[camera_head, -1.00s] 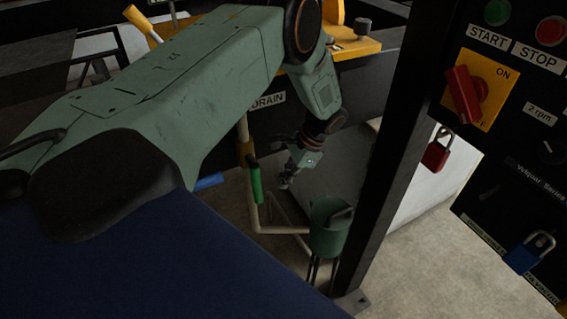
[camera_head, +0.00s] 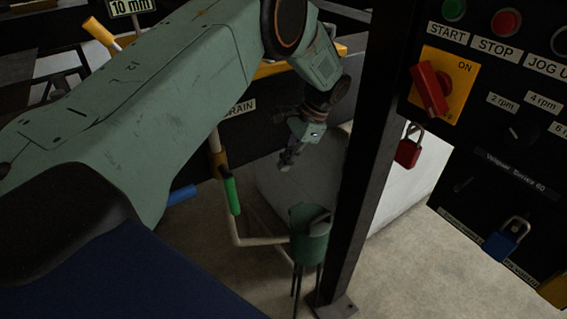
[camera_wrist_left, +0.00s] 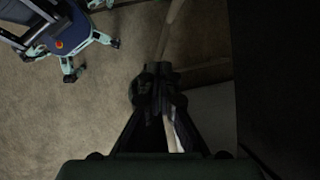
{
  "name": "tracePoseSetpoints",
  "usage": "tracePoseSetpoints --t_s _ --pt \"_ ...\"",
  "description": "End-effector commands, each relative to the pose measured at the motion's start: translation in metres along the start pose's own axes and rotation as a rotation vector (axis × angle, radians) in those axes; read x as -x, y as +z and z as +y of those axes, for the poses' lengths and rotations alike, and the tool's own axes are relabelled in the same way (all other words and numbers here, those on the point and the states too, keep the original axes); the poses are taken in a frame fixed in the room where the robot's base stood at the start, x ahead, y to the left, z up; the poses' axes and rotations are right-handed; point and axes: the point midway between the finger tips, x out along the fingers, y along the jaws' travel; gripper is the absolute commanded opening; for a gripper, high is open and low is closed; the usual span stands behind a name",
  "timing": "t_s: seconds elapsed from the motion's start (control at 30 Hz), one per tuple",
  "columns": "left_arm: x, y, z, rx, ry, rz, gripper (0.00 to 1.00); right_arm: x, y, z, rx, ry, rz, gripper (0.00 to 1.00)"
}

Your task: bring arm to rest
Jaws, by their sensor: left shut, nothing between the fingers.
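My left arm comes in from the left in the head view and bends down past its elbow. My left gripper (camera_head: 287,162) hangs at the end of it, above the floor and in front of a pale block-like body. It is shut and empty, and touches nothing that I can see. In the left wrist view the shut fingers (camera_wrist_left: 158,85) point away over the floor and a pale pipe. My right gripper is in neither view.
A black post (camera_head: 362,170) stands right of my left gripper. A control panel with a red switch (camera_head: 430,88) and padlocks fills the right.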

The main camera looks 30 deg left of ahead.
Motion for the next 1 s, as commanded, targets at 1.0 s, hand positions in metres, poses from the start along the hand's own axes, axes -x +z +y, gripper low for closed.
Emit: tracePoseSetpoints --t_s 1.0 --pt "-0.133 -0.081 0.091 0.296 0.061 0.549 0.00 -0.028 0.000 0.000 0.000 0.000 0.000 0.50"
